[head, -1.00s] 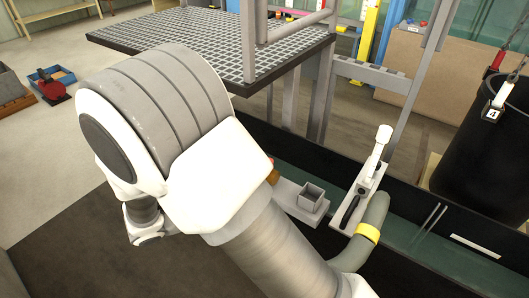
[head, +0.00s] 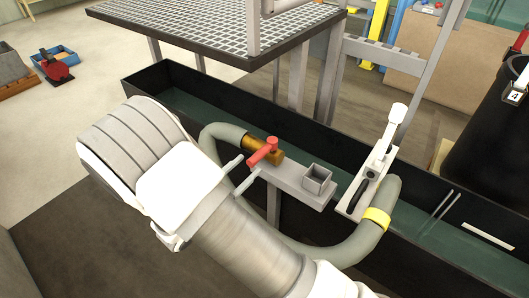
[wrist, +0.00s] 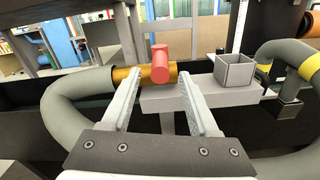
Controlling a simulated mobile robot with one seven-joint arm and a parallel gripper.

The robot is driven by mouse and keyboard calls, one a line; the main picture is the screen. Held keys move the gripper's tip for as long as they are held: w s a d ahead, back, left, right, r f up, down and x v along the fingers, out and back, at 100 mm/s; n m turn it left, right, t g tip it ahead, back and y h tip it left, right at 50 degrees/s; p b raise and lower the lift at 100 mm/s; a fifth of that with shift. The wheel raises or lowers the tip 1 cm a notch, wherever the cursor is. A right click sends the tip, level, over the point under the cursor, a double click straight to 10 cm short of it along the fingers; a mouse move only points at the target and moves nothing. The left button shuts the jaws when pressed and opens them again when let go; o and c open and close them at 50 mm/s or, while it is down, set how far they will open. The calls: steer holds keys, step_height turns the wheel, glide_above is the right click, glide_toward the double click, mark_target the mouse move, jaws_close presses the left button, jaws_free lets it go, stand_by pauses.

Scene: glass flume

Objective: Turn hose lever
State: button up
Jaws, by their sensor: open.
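The hose lever is a red handle (head: 264,150) on a brass valve (head: 277,154) at the end of a grey hose (head: 222,133). In the wrist view the red handle (wrist: 160,63) stands between my two open fingers, beyond their tips or level with them; I cannot tell exactly. The brass valve (wrist: 126,77) lies across behind it. My gripper (head: 240,175) is open, with its pale fingers on the near side of the handle in the head view. I see no clear contact between the fingers and the handle.
A grey bracket (head: 295,183) carries a small square cup (head: 317,179). To its right is a white-handled clamp (head: 383,150) and a hose with a yellow band (head: 377,217). The dark flume trough (head: 180,88) runs behind. A grating platform (head: 200,25) stands above it.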

mark_target(266, 148)
steer(key=b+x, duration=0.1)
steer(key=x, duration=0.7)
steer(key=shift+w+d, duration=0.2)
steer(key=shift+w, duration=0.05)
steer(key=c, duration=0.9)
steer(key=shift+r, duration=0.1)
jaws_close()
